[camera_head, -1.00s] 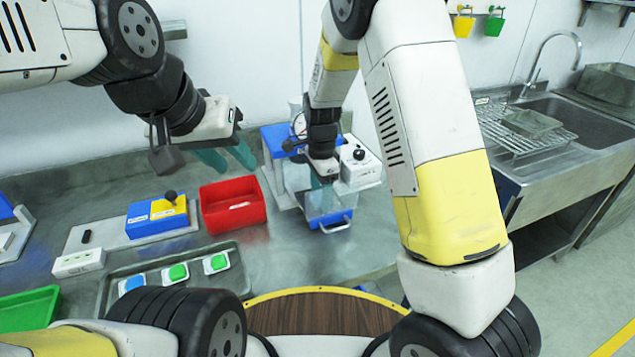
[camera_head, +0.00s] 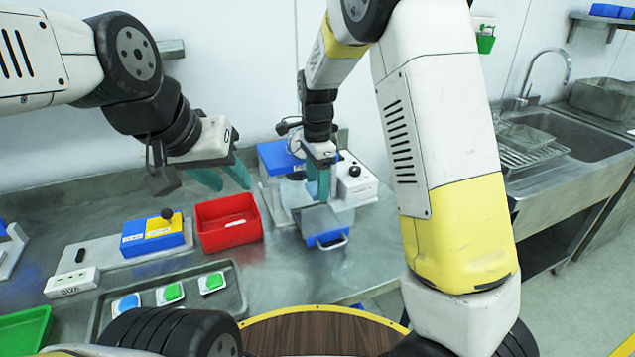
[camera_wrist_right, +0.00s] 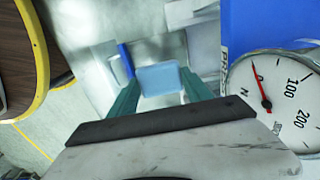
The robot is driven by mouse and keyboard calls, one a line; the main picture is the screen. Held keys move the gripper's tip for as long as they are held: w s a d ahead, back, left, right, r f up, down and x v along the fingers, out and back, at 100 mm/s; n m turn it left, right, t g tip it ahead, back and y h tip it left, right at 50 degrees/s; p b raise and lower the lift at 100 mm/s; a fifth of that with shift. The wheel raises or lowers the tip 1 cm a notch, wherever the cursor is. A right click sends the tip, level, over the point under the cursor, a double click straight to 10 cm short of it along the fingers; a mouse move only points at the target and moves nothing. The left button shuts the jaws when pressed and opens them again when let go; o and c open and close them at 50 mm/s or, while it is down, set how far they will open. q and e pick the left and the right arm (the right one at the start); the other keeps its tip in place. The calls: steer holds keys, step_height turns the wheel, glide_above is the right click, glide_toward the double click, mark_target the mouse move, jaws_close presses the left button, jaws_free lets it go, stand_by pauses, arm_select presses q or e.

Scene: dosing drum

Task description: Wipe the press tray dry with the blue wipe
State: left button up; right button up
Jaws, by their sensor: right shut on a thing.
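The press tray (camera_head: 326,238), with a blue front and a metal handle, sticks out at the front of the press (camera_head: 280,157). My right gripper (camera_head: 318,198) is over the back part of the tray. In the right wrist view my right gripper (camera_wrist_right: 160,90) is shut on the pale blue wipe (camera_wrist_right: 160,78), held flat between its teal fingers. I cannot tell whether the wipe touches the tray. The tray's blue front (camera_wrist_right: 126,61) shows beyond it. My left gripper (camera_head: 230,182) is open and empty, above the bench behind the red bin.
The red bin (camera_head: 228,236) stands left of the press. A blue and yellow block (camera_head: 152,236) and a metal tray (camera_head: 232,300) with several coloured pads are further left. A dial gauge (camera_wrist_right: 275,98) is close beside my right gripper. A sink (camera_head: 570,135) is at right.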

steer(key=shift+w+a+r, duration=0.1)
steer(key=shift+w+r, duration=0.05)
steer(key=shift+r, duration=1.2)
steer(key=shift+w+a+r, duration=0.1)
steer(key=shift+w+r, duration=0.05)
steer(key=shift+r, duration=1.15)
steer(key=shift+w+r, duration=0.15)
steer(key=shift+r, duration=1.2)
